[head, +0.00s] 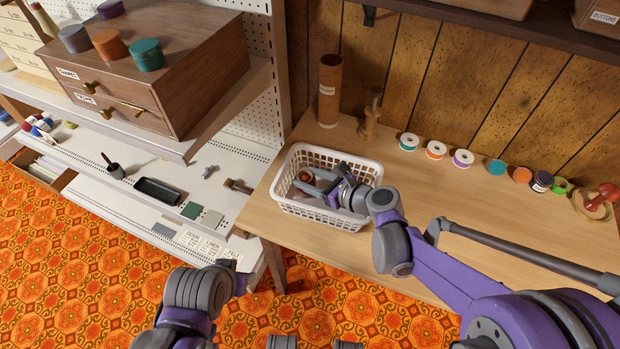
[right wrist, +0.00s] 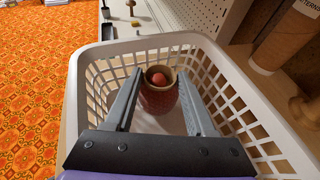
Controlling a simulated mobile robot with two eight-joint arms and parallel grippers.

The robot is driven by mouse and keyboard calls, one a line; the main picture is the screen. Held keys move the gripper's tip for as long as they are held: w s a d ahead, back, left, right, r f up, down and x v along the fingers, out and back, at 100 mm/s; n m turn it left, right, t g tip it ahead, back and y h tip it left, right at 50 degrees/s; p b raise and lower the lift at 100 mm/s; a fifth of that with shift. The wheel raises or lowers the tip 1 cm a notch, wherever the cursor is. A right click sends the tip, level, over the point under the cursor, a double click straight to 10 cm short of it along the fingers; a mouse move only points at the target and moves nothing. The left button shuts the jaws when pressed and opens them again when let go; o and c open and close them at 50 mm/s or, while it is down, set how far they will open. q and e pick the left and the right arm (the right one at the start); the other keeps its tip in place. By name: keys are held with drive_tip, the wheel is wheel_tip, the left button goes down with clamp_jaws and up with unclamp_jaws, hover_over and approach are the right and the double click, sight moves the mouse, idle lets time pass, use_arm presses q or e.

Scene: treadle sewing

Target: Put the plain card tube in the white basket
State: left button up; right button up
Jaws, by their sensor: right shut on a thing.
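The white basket (head: 281,208) is a lattice basket on the wooden table; its rim fills much of the right wrist view (right wrist: 68,120). My right gripper (head: 312,180) reaches down into it.
A tall labelled tube (head: 329,92) stands behind the basket, with a wooden stand (head: 370,124) beside it. Several spools, including a white-and-blue one (head: 409,142), line the table's back. White shelving with a drawer cabinet (head: 165,60) is at left. The table's right front is bare.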

drive_tip(key=shift+f, duration=0.1)
drive_tip(key=o, duration=1.3)
drive_tip(key=shift+r, duration=0.3)
drive_tip(key=p+v, duration=0.1)
drive_tip(key=v, duration=1.1)
drive_tip(key=shift+f, duration=0.2)
